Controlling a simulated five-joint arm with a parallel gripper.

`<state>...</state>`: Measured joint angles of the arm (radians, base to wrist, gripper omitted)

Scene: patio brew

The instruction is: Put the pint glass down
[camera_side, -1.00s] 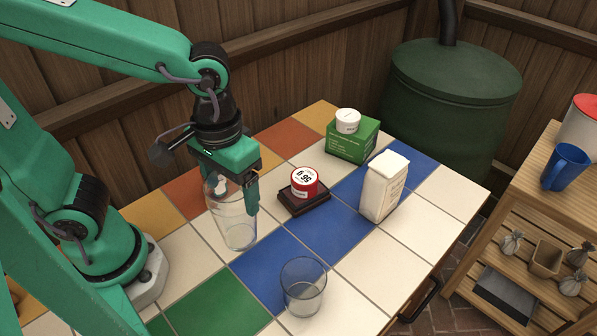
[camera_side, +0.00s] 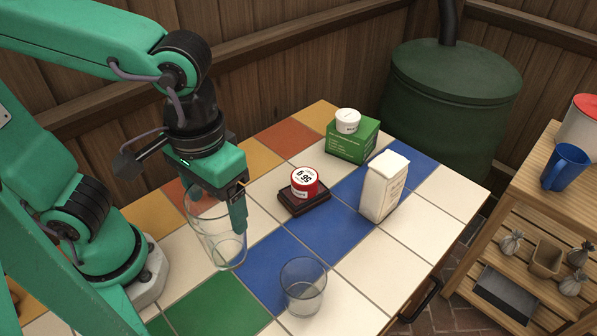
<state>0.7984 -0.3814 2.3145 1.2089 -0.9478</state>
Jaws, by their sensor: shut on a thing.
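The clear pint glass (camera_side: 216,236) is upright or nearly so, at the left of the tiled table (camera_side: 372,268). My gripper (camera_side: 219,212) is shut on its upper part, with one green finger showing on the glass's right side. The other finger is hidden. The glass's base appears over the tiles near the blue and white ones. I cannot tell whether it touches the table.
A short clear tumbler (camera_side: 303,288) stands to the right of the pint glass. A red-and-white tin (camera_side: 304,183) sits on a dark block (camera_side: 318,200). A white carton (camera_side: 383,188) and a green box (camera_side: 352,143) with a white-lidded jar (camera_side: 347,121) stand farther back.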

